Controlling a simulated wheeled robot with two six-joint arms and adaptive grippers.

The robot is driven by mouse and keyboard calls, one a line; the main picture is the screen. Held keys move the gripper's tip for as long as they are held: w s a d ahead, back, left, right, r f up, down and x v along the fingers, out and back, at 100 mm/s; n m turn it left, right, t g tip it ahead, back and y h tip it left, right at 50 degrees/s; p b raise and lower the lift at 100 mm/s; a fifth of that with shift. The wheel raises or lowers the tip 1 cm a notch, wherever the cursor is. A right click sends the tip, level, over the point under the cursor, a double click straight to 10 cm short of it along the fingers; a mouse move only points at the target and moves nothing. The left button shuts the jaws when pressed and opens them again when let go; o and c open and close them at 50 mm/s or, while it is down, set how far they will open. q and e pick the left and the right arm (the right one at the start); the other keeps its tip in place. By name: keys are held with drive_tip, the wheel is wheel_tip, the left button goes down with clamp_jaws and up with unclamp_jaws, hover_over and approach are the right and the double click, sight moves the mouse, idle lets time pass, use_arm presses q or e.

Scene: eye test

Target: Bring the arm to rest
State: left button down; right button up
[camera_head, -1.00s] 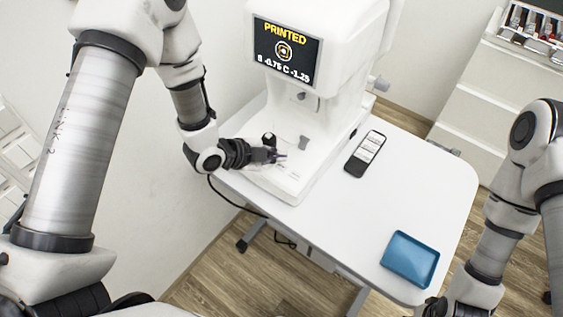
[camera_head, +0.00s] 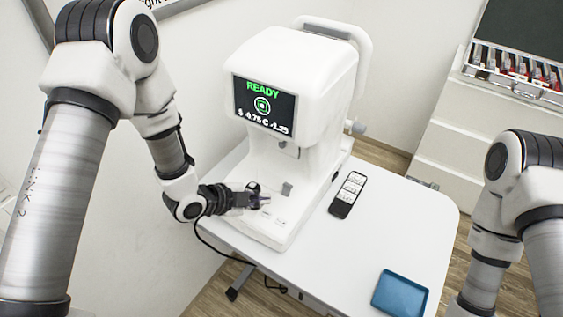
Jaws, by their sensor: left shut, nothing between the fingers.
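My left arm comes in from the left. My left gripper (camera_head: 260,200) is shut and empty, beside a small dark joystick knob (camera_head: 253,187) at the base of the white eye-test machine (camera_head: 290,80). I cannot tell whether the gripper touches the machine. The machine's screen (camera_head: 264,102) reads READY in green, with figures below it. My right arm stands at the right edge; its gripper is outside the picture.
The white table (camera_head: 400,225) carries a dark remote-like device (camera_head: 348,195) with white labels and an empty-looking blue tray (camera_head: 400,294) near the front. A cabinet (camera_head: 460,140) with an open lens case (camera_head: 515,75) stands at the back right. The table's middle is clear.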

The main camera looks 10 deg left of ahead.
use_arm(q)
drive_tip(key=shift+n+g, duration=0.4)
drive_tip(key=shift+g, duration=0.3)
drive_tip(key=s+f, duration=0.1)
drive_tip(key=f, duration=0.1)
drive_tip(key=s+f, duration=0.4)
drive_tip(key=shift+d+f, duration=0.1)
drive_tip(key=shift+f, duration=0.15)
drive_tip(key=s+a+f+n+g+y, duration=0.2)
drive_tip(key=s+a+f+n, duration=0.1)
drive_tip(key=s+n, duration=0.3)
drive_tip(key=s+a+f+n+g+y, duration=0.2)
drive_tip(key=s+a+f+n, duration=0.1)
drive_tip(key=s+n, duration=0.3)
drive_tip(key=s+a+f+n+g+y, duration=0.2)
drive_tip(key=s+n, duration=0.4)
drive_tip(key=s, duration=0.3)
wheel_tip(320, 180, down, 2)
drive_tip(key=shift+a+f+y, duration=0.1)
drive_tip(key=shift+a+y, duration=0.4)
drive_tip(key=shift+a, duration=0.25)
drive_tip(key=shift+s, duration=0.1)
